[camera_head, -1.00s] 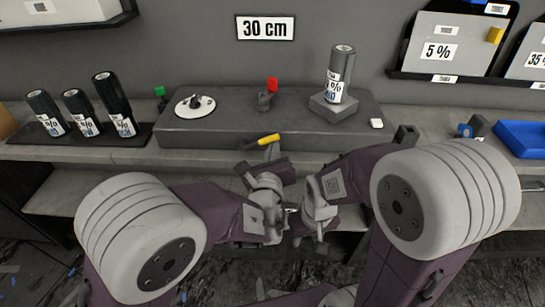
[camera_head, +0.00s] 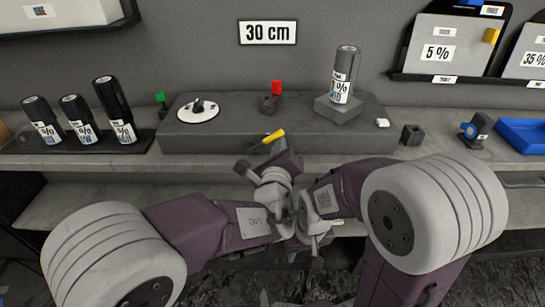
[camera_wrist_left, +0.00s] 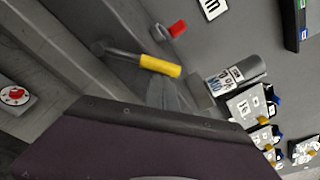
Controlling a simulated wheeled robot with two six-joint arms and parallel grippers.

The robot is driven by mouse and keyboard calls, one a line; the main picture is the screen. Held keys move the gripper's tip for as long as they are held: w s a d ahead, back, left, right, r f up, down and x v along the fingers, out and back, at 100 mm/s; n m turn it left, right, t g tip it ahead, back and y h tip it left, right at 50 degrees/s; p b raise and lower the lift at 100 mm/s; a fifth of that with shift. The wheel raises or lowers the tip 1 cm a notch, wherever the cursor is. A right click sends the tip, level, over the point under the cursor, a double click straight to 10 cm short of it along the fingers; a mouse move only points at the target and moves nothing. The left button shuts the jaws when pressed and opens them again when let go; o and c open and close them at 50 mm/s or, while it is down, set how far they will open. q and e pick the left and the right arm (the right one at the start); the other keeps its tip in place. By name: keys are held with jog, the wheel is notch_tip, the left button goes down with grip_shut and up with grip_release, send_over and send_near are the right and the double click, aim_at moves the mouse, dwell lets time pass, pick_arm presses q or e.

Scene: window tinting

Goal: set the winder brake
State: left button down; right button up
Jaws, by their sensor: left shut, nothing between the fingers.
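A yellow-handled lever (camera_head: 274,137) sits at the front of the grey bench unit (camera_head: 230,142); its dark shaft slopes down left. It also shows in the left wrist view (camera_wrist_left: 160,66). A red-topped lever (camera_head: 276,87) stands upright behind it, also in the left wrist view (camera_wrist_left: 178,29). Which one is the winder brake is not marked. My left gripper (camera_head: 277,147) is shut and empty, just below the yellow handle; contact cannot be told. My right gripper (camera_head: 315,242) is lower, at the crossed wrists; its jaws are not clear.
A white dial (camera_head: 198,110) and a labelled roll (camera_head: 344,75) on a block sit on the unit. Several dark rolls (camera_head: 75,118) stand at left. A green-topped piece (camera_head: 161,99) is beside the unit. A dark cube (camera_head: 412,135) and a blue tray (camera_head: 525,133) are at right.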

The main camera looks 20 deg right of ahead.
pick_arm(q)
jog(key=w+a+r+n+h+b, duration=0.1)
jog(key=a+r+n+b, duration=0.4)
jog(key=b, duration=1.1)
jog(key=shift+w+a+n+t+b, duration=0.3)
jog(key=shift+a+n+t+b, duration=0.1)
jog(key=shift+n, duration=1.5)
pick_arm(e)
notch_tip(320, 180, down, 18)
jog(key=a, duration=0.1)
